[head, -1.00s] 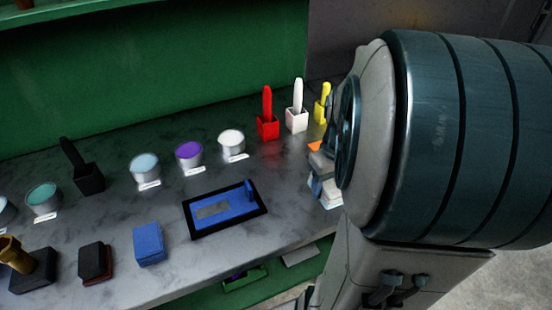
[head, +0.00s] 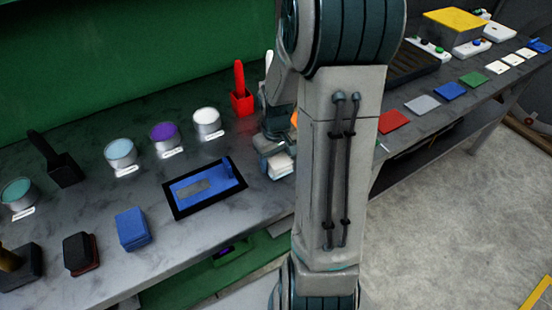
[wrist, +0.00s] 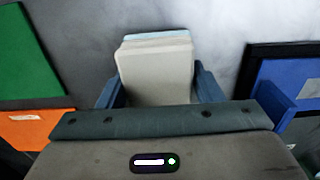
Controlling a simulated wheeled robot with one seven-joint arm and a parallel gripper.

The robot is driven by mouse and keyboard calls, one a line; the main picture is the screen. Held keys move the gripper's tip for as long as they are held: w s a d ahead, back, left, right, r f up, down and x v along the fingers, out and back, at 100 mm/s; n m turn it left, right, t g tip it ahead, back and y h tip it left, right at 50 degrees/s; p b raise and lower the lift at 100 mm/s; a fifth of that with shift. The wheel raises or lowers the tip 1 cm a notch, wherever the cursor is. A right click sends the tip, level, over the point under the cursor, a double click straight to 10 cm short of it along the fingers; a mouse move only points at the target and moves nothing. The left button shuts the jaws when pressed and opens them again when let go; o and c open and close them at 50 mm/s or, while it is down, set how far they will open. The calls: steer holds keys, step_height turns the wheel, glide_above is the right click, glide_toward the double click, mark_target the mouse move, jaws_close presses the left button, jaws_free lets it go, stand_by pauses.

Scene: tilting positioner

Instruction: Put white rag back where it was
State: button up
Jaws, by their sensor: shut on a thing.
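The white rag (wrist: 155,75) is a folded, off-white block between the two blue fingers of my gripper (wrist: 158,88) in the wrist view. My gripper is shut on it. A pale blue layer (wrist: 155,36) shows just past the rag's far edge; I cannot tell whether it touches the rag. In the head view my gripper (head: 275,158) is low over the grey worktop's front edge, right of the blue tray, with the rag (head: 281,166) showing at its tip. My arm hides part of the worktop there.
A blue tray in a black frame (head: 172,202) lies left of my gripper. Paint cans, one of them purple (head: 163,137), and a red holder with a red handle (head: 241,103) stand behind. Orange (wrist: 35,128) and green (wrist: 25,60) pieces lie at left in the wrist view.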

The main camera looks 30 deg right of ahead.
mark_target(275, 158)
steer(key=shift+f, duration=0.2)
steer(key=shift+f, duration=0.15)
steer(key=o, duration=0.9)
steer(key=shift+r, duration=0.2)
step_height(275, 158, up, 11)
steer(key=shift+r, duration=0.1)
steer(key=s+a+r+t, duration=0.1)
steer(key=s+a, duration=0.3)
steer(key=s+a+r+t, duration=0.1)
steer(key=s+a+r, duration=0.1)
steer(key=s+a, duration=0.2)
steer(key=s+a+r+t, duration=0.1)
steer(key=s+a+r, duration=0.1)
steer(key=s+a, duration=0.2)
steer(key=shift+s+r, duration=0.15)
steer(key=shift+s, duration=0.15)
